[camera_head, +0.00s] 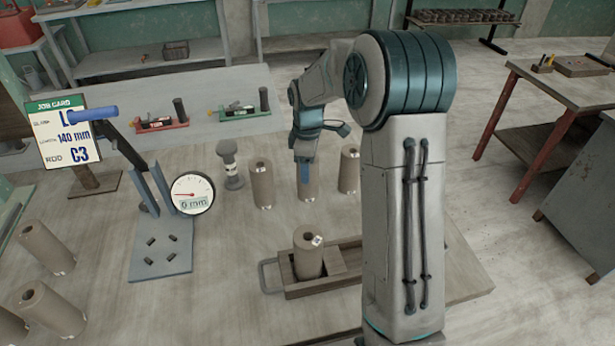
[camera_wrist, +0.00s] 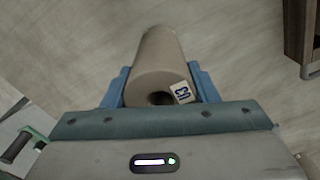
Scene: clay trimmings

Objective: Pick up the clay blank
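A tan cylindrical clay blank (camera_head: 309,185) with a hole in its top stands on the table below my gripper (camera_head: 304,172). In the wrist view this blank (camera_wrist: 158,58) lies between the two blue fingers of my gripper (camera_wrist: 160,85). A white tag with dark marks, looking like C3, is on its top rim. The fingers are close along both sides; whether they press on it I cannot tell. Similar blanks stand to its left (camera_head: 261,184) and right (camera_head: 349,169). The job card (camera_head: 66,136) reads L, 140 mm and C3.
A wooden tray (camera_head: 325,286) holds a tagged blank (camera_head: 308,252) at the front. A dial gauge (camera_head: 192,194) reading 0 mm stands by a blue-grey plate (camera_head: 162,250). More blanks (camera_head: 47,248) stand at the left. A grey stamp-like tool (camera_head: 229,165) is close left of the nearest blanks.

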